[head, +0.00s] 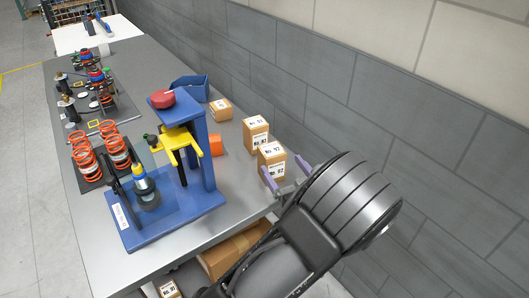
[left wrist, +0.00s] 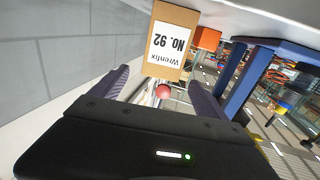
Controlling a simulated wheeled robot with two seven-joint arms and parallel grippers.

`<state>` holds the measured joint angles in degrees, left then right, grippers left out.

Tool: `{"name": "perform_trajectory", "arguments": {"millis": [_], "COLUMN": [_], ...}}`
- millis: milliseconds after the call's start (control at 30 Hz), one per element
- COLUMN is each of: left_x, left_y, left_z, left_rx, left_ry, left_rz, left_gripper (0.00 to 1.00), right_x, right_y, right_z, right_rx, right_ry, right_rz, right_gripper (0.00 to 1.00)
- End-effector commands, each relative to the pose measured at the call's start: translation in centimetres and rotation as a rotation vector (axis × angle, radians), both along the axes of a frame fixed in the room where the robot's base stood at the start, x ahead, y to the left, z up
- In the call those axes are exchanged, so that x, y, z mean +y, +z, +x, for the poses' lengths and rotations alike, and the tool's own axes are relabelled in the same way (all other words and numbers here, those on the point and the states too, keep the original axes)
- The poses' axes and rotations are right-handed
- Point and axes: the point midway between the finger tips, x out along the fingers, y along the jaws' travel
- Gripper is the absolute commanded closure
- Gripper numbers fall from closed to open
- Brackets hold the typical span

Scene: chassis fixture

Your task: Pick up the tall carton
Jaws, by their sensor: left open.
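A tall brown carton (head: 271,160) with white labels stands upright on the grey table near the wall-side edge. In the left wrist view the carton (left wrist: 170,45) shows a label reading "Wrenfix No. 92". My left gripper (head: 286,172) is open, its two purple fingers pointing at the carton. In the left wrist view the gripper (left wrist: 158,82) has the carton just beyond its fingertips, roughly in line with the gap. Nothing is held. Whether the fingers overlap the carton's sides is hard to tell. My right gripper is not in view.
Another carton (head: 256,134) stands close behind the tall one, and a smaller carton (head: 220,110) is farther back. A blue press stand (head: 205,150) with a yellow part (head: 182,142) is to the left. The grey block wall (head: 340,90) runs along the right.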

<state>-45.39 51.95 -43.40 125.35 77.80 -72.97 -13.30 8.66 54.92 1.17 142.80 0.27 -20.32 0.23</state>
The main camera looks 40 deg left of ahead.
Motion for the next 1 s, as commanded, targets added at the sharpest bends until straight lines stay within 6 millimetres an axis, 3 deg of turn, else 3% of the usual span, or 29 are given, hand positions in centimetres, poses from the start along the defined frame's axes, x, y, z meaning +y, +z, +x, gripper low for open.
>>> {"name": "perform_trajectory", "arguments": {"millis": [333, 600, 1000], "left_x": [0.1, 2.2, 2.9], "left_y": [0.0, 0.1, 0.2], "left_z": [0.0, 1.2, 1.5], "left_rx": [0.0, 0.0, 0.0], "left_ry": [0.001, 0.002, 0.001], "left_rz": [0.001, 0.0, 0.001], "left_gripper": [0.15, 0.15, 0.15], "right_x": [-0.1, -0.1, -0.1], "right_y": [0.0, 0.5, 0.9], "right_z": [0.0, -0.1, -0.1], "right_rx": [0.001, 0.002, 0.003], "right_ry": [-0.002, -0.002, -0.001], "right_rz": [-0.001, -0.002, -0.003], "right_gripper": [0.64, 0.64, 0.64]}}
